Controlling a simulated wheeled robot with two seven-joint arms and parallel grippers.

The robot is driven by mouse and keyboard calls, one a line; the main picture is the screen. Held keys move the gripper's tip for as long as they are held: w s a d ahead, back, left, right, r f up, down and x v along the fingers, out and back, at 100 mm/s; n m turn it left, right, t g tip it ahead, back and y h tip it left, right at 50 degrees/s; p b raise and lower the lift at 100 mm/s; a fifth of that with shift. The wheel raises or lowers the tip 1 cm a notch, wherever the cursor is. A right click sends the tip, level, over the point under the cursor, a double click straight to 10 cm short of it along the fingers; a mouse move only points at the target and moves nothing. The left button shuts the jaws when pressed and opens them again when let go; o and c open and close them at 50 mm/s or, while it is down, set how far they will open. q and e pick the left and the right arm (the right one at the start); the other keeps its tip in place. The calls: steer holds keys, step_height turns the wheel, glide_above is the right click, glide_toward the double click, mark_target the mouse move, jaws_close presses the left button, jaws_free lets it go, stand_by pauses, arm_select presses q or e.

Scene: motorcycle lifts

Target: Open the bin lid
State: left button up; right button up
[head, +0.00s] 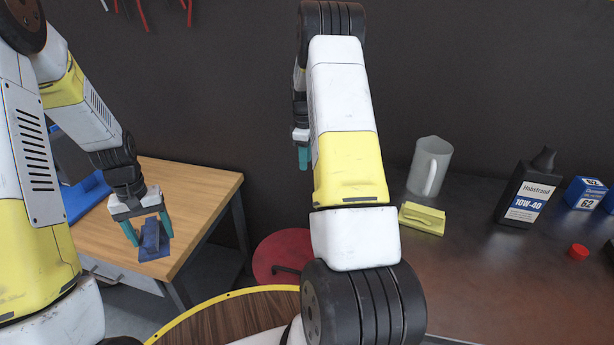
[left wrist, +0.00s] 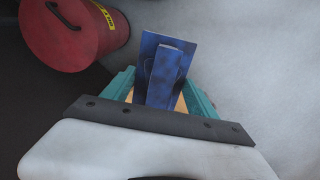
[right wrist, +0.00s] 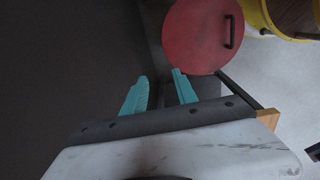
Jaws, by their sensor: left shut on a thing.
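The red bin with its round lid stands on the floor between the wooden table and the dark counter. The lid (head: 283,252) is partly hidden by my right arm in the head view. In the right wrist view the lid (right wrist: 195,38) looks shut, with a dark bar handle (right wrist: 231,32) near its rim. The bin (left wrist: 85,35) also shows in the left wrist view. My left gripper (head: 151,232) is shut on a blue block with a handle (left wrist: 165,72), above the table. My right gripper (right wrist: 160,88) is open and empty, near the lid; my arm partly hides it in the head view.
The wooden table (head: 205,185) stands at left with a blue item (head: 85,195) on it. The dark counter (head: 470,275) at right holds a jug (head: 429,168), a yellow block (head: 422,218) and an oil bottle (head: 528,190). A yellow-rimmed round wooden top (head: 235,315) is in front.

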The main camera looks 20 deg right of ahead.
step_height(320, 180, down, 7)
steer(key=shift+w, duration=0.15)
steer(key=shift+d+f, duration=0.1)
jaws_close()
steer(key=c, duration=0.7)
jaws_free()
stand_by(0.3)
steer(key=o, duration=0.7)
